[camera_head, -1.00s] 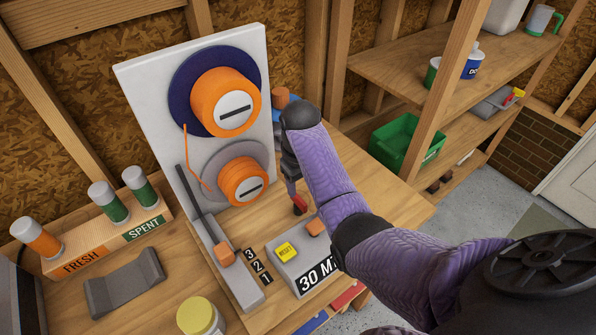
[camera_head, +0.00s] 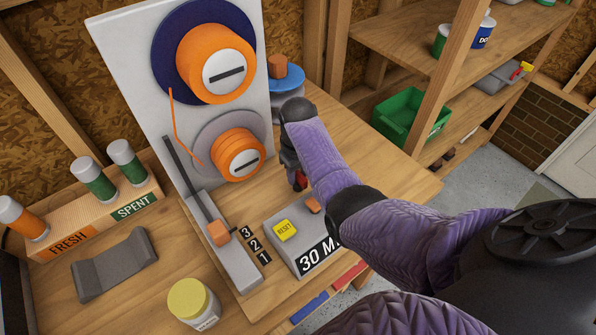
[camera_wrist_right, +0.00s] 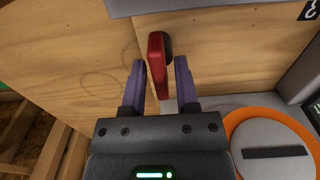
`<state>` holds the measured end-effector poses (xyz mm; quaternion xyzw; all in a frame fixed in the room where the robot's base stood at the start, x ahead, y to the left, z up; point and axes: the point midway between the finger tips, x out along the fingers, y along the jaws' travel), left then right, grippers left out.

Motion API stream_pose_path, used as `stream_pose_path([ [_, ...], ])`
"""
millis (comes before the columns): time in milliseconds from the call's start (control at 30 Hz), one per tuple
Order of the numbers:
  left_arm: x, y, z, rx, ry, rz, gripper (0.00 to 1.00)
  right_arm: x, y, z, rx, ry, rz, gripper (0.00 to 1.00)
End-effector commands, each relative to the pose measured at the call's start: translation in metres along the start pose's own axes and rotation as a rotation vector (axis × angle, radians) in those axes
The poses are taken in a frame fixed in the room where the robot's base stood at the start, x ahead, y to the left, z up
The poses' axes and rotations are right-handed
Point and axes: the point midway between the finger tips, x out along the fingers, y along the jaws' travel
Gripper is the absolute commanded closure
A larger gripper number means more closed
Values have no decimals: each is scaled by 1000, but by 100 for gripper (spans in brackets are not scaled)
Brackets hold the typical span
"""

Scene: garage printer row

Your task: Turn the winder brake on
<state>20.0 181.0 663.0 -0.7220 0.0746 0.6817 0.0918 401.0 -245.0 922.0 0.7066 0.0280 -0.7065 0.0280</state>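The winder stands as an upright white panel (camera_head: 112,75) with two orange hubs, the upper (camera_head: 205,62) and the lower (camera_head: 232,148). A small red lever (camera_head: 300,180) sits beside my right gripper (camera_head: 290,163), right of the lower hub. It carries no readable label. In the right wrist view, the red lever (camera_wrist_right: 157,68) hangs from a dark round pivot, between the tips of my right gripper (camera_wrist_right: 161,62). The fingers are open, with gaps visible on both sides of the lever. My left gripper is not in view.
An orange-knobbed slider (camera_head: 218,233) stands beside tags 3, 2, 1. A grey box (camera_head: 299,235) has a yellow reset button. A yellow-lidded jar (camera_head: 192,303), a grey cradle (camera_head: 115,265) and a blue spool (camera_head: 286,80) stand around. Bare wood lies right of my gripper.

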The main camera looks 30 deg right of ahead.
Motion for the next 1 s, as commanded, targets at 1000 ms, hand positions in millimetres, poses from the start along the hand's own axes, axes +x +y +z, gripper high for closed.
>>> stream_pose_path([
  [1000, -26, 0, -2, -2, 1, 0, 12, -3, 0, 0, 305, -1, -1, 100],
])
